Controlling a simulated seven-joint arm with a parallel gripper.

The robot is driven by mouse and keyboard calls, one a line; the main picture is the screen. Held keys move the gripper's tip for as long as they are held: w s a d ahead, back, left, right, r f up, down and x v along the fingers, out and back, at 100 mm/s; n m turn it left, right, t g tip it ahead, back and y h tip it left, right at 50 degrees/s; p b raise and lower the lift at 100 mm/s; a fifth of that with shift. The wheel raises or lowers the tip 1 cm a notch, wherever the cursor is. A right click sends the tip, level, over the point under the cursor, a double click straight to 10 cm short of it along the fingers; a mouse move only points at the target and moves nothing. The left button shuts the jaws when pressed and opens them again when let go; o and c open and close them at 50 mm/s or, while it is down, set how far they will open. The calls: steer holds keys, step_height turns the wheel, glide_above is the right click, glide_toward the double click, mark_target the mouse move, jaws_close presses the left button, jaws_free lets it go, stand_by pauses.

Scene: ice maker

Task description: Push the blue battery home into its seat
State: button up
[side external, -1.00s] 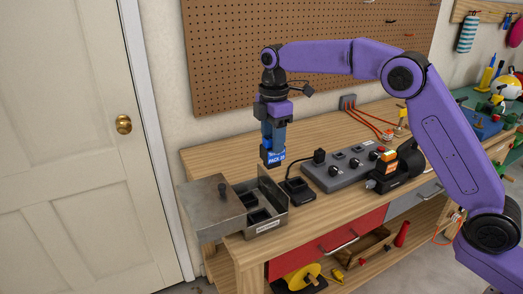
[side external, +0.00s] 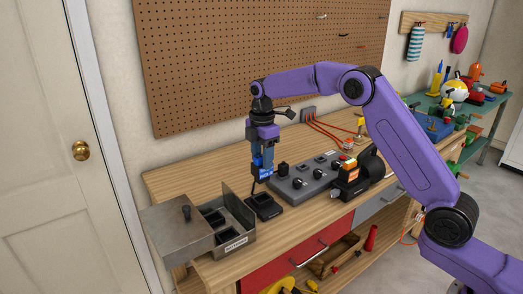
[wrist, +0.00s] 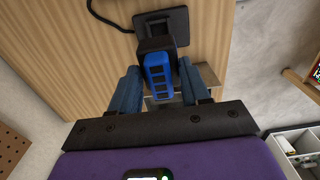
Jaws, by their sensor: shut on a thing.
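The blue battery (side external: 264,173) hangs upright below my gripper (side external: 262,158), which is shut on it. In the wrist view the battery (wrist: 158,75) sits between the two blue-grey fingers of the gripper (wrist: 160,88). A low black dock (side external: 264,207) lies on the bench below the battery in the side view, and the dock (wrist: 176,20) shows beyond the battery in the wrist view. The battery appears above the dock, with a gap between them.
An open metal battery box (side external: 238,245) with dark compartments stands left of the dock, its lid (side external: 175,228) beside it. A grey control panel (side external: 308,180) with knobs and a black tool (side external: 352,190) with an orange label stand to the right. Bare bench (side external: 185,182) lies behind the box.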

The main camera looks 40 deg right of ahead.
mark_target(262, 180)
steer(key=shift+f, duration=2.9)
steer(key=shift+f, duration=1.3)
steer(key=o, duration=1.3)
steer(key=shift+o, duration=0.2)
step_height(262, 180, up, 17)
steer(key=shift+r, duration=0.25)
